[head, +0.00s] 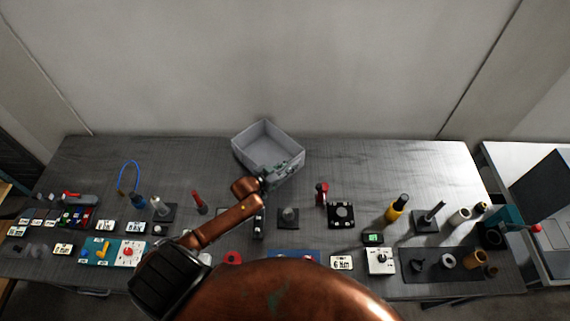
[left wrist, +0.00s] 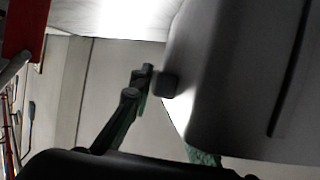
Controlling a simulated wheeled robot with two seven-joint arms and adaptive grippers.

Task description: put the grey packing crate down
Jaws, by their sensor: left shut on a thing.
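The grey packing crate (head: 254,136) is an open, empty box at the back middle of the workbench in the head view. My left gripper (head: 271,176) is at its near right wall and shut on it. In the left wrist view the crate (left wrist: 235,85) fills the right side, close up, with a green-grey finger (left wrist: 130,110) beside it. Whether the crate's underside touches the bench or hangs above it, I cannot tell. My right gripper does not show.
The grey workbench (head: 380,165) is bare to the right and left of the crate along its back edge. A wall stands behind.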

